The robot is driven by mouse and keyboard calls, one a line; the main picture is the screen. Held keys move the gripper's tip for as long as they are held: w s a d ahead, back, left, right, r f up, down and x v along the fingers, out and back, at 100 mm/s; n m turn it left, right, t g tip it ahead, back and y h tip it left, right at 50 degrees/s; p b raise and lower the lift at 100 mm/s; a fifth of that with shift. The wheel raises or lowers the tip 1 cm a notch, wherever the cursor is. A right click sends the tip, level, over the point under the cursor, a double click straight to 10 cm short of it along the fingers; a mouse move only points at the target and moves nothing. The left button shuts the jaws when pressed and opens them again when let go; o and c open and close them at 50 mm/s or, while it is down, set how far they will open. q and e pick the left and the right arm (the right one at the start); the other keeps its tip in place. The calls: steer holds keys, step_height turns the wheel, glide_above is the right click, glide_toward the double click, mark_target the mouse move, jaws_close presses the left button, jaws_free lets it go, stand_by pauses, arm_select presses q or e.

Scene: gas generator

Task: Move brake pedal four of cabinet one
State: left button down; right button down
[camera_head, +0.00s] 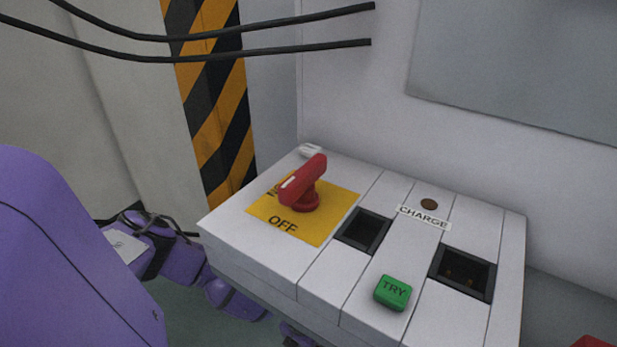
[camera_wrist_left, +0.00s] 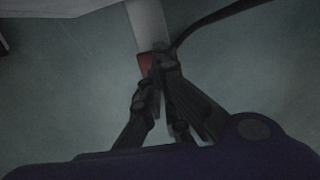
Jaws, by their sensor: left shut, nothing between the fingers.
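In the left wrist view, my left gripper (camera_wrist_left: 161,62) has its dark fingertips together with nothing held between them. A pale grey bar (camera_wrist_left: 147,22) comes down from the top edge and ends in a reddish part (camera_wrist_left: 145,62). The fingertips are right beside this red end and overlap it in the picture. I cannot tell whether they touch it, nor whether it is brake pedal four. In the head view my purple left arm is at the left, and I cannot make out its fingertips. My right gripper is in neither view.
The head view shows a white console (camera_head: 330,262) with a red rotary switch (camera_head: 303,182) on a yellow OFF plate, a green TRY button (camera_head: 393,292) and a CHARGE label (camera_head: 424,217). A striped post (camera_head: 215,90) stands behind. A dark cable (camera_wrist_left: 205,20) crosses the wrist view.

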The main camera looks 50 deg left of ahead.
arm_select(q)
steer(key=shift+f+b, duration=0.55)
steer(key=shift+f, duration=0.15)
steer(key=shift+f+b, duration=0.75)
steer(key=shift+f, duration=0.75)
steer(key=shift+s, duration=0.1)
steer(key=s+p, duration=0.2)
steer(key=r+p, duration=0.1)
steer(key=shift+s+d+p, duration=0.3)
steer(key=shift+s, duration=0.1)
step_height(320, 180, up, 12)
steer(key=s, duration=0.1)
